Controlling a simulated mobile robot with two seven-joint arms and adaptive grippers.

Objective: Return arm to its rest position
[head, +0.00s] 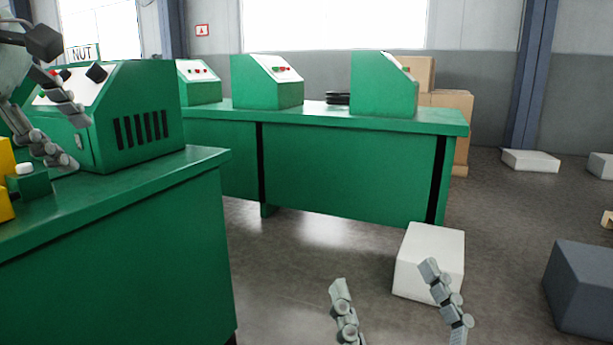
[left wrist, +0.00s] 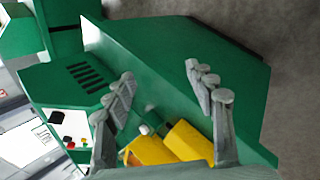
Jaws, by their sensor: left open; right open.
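My left gripper (head: 76,142) is at the left edge of the head view, in front of the green machine with the "NUT" sign (head: 82,53). Its two fingers are apart with nothing between them. My right gripper (head: 384,278) comes up from the bottom of the head view. Its fingers are apart and empty, in front of the floor and a white block (head: 432,255).
The green machine (head: 135,120) stands on the near green bench (head: 130,250). A yellow part (head: 5,180) and a white button (head: 25,168) are close below the left gripper. A second green bench (head: 345,165) bears more machines. A dark grey block (head: 585,285) lies right.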

